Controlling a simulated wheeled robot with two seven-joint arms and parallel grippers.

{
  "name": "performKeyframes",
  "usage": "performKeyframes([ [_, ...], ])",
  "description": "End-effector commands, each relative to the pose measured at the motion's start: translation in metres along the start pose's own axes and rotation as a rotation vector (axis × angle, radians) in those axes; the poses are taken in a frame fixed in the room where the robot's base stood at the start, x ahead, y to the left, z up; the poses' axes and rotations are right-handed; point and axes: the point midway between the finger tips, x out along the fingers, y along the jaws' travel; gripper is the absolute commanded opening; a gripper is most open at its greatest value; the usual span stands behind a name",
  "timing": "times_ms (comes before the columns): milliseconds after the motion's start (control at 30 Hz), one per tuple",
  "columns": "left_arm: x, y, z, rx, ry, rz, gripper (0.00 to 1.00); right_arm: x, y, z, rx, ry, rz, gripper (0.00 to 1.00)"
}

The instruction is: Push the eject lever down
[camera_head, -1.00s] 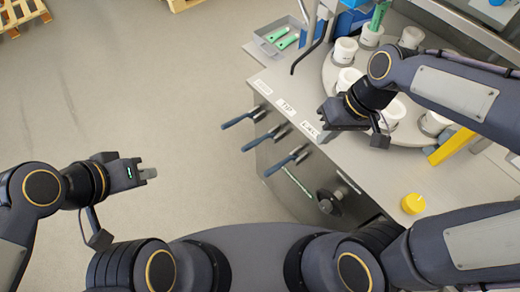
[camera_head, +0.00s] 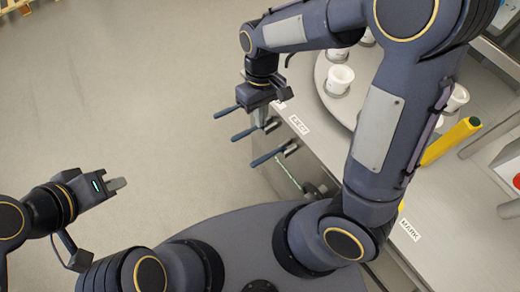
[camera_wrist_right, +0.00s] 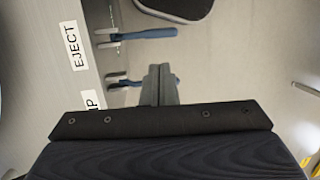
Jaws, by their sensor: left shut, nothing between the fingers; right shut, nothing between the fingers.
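The eject lever (camera_head: 268,157) has a blue handle and is the nearest to me of three levers on the machine's side. It sits below the EJECT label (camera_head: 299,124) and also shows in the right wrist view (camera_wrist_right: 150,34). My right gripper (camera_head: 258,119) is shut and empty, pointing down by the middle lever (camera_head: 245,132). In the right wrist view its shut fingertips (camera_wrist_right: 162,70) overlap the middle lever's handle (camera_wrist_right: 136,83), with the eject lever apart from them. I cannot tell whether they touch the middle lever. My left gripper (camera_head: 117,184) is shut and empty over the floor.
A third lever (camera_head: 227,111) lies farther away. The turntable (camera_head: 331,101) with white cups (camera_head: 339,79) is behind my right arm. A yellow part (camera_head: 450,140) stands at the right of the worktop (camera_head: 440,205). The floor left of the levers is clear.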

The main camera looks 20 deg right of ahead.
Motion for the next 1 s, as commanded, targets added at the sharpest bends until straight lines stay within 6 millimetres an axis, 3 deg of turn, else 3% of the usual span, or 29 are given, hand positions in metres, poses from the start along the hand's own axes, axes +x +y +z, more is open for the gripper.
performKeyframes([
  [167,-0.001,0.000,0.000,0.000,0.000,0.000,0.00,0.025,0.000,0.002,0.002,-0.007,0.000,0.00],
  [600,-0.003,0.001,-0.002,0.000,0.000,0.000,0.00,0.114,0.000,0.002,0.002,-0.007,0.000,0.00],
  [800,-0.004,0.002,-0.002,0.000,0.000,0.000,0.00,0.133,0.000,0.001,0.001,-0.004,-0.001,0.00],
  [1000,-0.004,0.002,-0.002,0.000,0.000,0.000,0.00,0.137,0.000,0.000,0.001,0.000,-0.001,0.00],
])
